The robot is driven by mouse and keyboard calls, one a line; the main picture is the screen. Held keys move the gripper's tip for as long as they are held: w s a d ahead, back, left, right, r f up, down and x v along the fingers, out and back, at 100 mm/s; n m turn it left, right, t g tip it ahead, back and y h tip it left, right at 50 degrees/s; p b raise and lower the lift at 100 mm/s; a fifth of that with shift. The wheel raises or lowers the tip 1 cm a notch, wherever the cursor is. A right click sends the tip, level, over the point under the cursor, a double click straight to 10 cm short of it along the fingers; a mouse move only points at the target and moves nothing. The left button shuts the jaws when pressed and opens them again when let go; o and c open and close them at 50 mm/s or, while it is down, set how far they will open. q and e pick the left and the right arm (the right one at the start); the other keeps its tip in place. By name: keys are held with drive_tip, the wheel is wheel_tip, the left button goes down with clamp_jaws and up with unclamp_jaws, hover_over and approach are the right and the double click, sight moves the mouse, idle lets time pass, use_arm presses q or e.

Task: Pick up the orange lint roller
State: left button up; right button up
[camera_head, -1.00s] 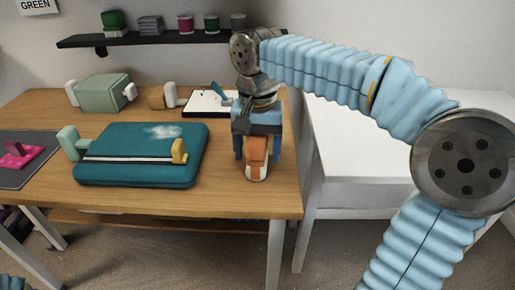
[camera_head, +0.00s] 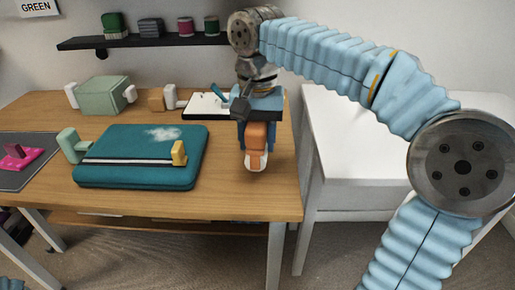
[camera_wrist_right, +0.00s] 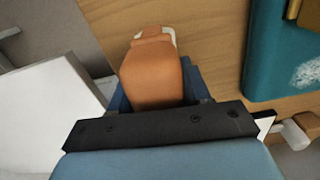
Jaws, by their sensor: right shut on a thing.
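The orange lint roller (camera_head: 256,137) has an orange body and a white end. It is at the right side of the wooden table in the head view, held upright or nearly so. It also shows in the right wrist view (camera_wrist_right: 152,78), between the blue fingers. My right gripper (camera_head: 257,145) is shut on it, with a finger along its side. Whether its lower end clears the table is hard to tell. The upper part of the roller is hidden by the gripper. My left gripper is not in view.
A teal cushioned board (camera_head: 140,180) with a ruler and yellow grip lies left of the gripper. A green boxy object (camera_head: 101,96) and a white clipboard-like sheet (camera_head: 200,104) are behind. A white table (camera_head: 365,145) stands right, across a gap. A dark shelf (camera_head: 140,40) hangs above.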

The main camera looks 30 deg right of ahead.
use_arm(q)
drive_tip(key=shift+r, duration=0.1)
use_arm(e)
drive_tip(key=s+a+r, duration=0.6)
drive_tip(key=a+r, duration=0.3)
drive_tip(key=a, duration=0.3)
drive_tip(key=shift+s+a+r, duration=0.2)
drive_tip(key=shift+r, duration=0.1)
